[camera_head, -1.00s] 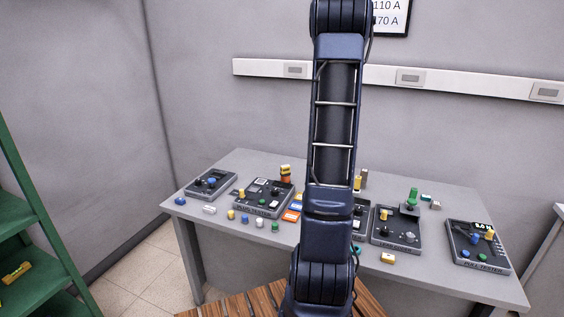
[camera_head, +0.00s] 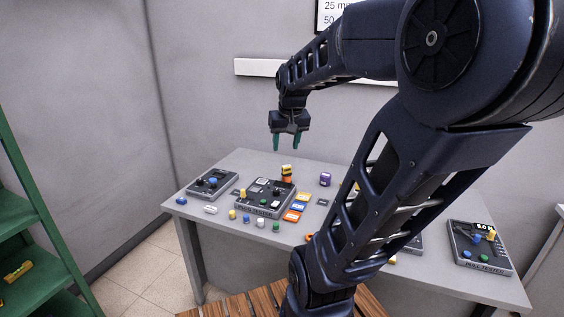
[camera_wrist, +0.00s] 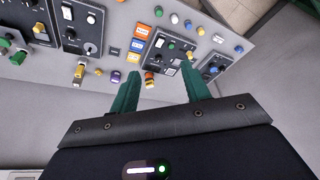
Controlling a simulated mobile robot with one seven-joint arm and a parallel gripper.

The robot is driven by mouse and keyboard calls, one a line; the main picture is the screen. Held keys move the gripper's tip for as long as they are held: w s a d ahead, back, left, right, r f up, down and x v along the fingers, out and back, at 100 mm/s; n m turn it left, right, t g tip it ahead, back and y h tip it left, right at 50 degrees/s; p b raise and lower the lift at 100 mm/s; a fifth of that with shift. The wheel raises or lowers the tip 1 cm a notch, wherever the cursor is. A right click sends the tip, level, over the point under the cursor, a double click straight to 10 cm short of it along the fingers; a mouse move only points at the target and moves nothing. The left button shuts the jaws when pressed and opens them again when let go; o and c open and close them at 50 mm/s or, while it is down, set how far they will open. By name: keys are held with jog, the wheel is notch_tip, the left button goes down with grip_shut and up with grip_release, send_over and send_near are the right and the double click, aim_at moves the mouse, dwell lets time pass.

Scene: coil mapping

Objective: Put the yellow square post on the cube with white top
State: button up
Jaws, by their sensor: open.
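My gripper (camera_head: 287,143) is open and empty, raised in the air above the back of the table, with its green fingers pointing down. The wrist view shows both fingers apart (camera_wrist: 164,88) over the table's back edge. A yellow post (camera_wrist: 79,72) stands near that edge in the wrist view, left of a purple cylinder (camera_wrist: 115,76); it looks square, but is small. In the head view my arm covers most of that area. A small block with a pale top (camera_head: 261,222) stands at the table's front among several small pieces; I cannot tell surely whether it is the white-topped cube.
The grey table (camera_head: 385,283) holds several dark tester boxes, including one at centre left (camera_head: 264,198) and one at the right (camera_head: 478,248). A yellow, orange and black stack (camera_head: 286,172) stands behind the centre-left box. A green shelf (camera_head: 32,230) stands at left.

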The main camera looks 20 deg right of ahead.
jog(key=s+a+f+n, duration=0.1)
jog(key=s+a, duration=0.4)
jog(key=s, duration=0.3)
jog(key=shift+s+f+n+t, duration=0.2)
jog(key=shift+f+n+t, duration=0.1)
jog(key=shift+f+t, duration=0.1)
jog(key=shift+d, duration=0.1)
dwell(0.6)
